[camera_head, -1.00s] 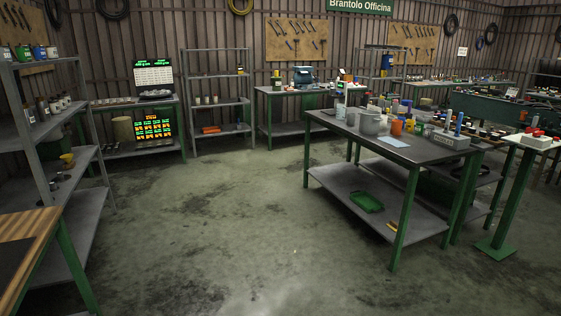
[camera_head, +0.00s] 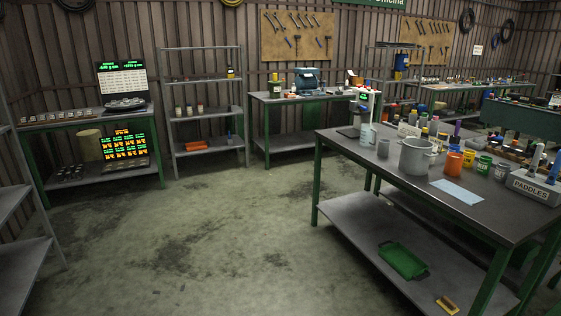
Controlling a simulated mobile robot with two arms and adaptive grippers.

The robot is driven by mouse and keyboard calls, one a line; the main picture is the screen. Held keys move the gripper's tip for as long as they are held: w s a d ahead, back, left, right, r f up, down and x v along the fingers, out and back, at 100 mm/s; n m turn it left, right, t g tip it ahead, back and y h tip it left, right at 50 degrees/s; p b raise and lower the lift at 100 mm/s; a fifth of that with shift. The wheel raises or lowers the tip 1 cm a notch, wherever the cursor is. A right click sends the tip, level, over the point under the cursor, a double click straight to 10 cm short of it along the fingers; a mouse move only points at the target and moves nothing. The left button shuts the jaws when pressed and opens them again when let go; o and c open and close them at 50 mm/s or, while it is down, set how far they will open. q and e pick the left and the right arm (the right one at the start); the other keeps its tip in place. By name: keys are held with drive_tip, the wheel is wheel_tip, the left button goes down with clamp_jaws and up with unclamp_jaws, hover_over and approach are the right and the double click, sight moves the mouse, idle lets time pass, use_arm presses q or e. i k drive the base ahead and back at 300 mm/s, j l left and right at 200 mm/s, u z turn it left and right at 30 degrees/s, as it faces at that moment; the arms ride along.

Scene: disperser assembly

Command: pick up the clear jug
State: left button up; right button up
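A pale, see-through vessel (camera_head: 367,135), which looks like the clear jug, stands upright near the left end of the dark-topped workbench (camera_head: 470,214). It is small in the picture, and its handle is hard to make out. A grey metal pot (camera_head: 416,158) stands to its right, with a small grey cup (camera_head: 383,149) between them. Neither of my grippers shows in the head view.
Orange cup (camera_head: 454,163), light blue sheet (camera_head: 457,192) and paddles holder (camera_head: 533,188) share the bench top. A green tray (camera_head: 403,261) lies on its lower shelf. Open concrete floor (camera_head: 200,240) spreads left of the bench. Shelving (camera_head: 203,112) stands at the back wall.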

sight(366, 139)
drive_tip(key=i, duration=2.45)
drive_tip(key=i+z, duration=0.2)
drive_tip(key=i, duration=0.25)
drive_tip(key=i+j+z, duration=0.15)
drive_tip(key=i, duration=0.25)
drive_tip(key=i+j+z, duration=0.2)
drive_tip(key=i, duration=0.2)
drive_tip(key=i+j+z, duration=0.15)
drive_tip(key=i, duration=0.25)
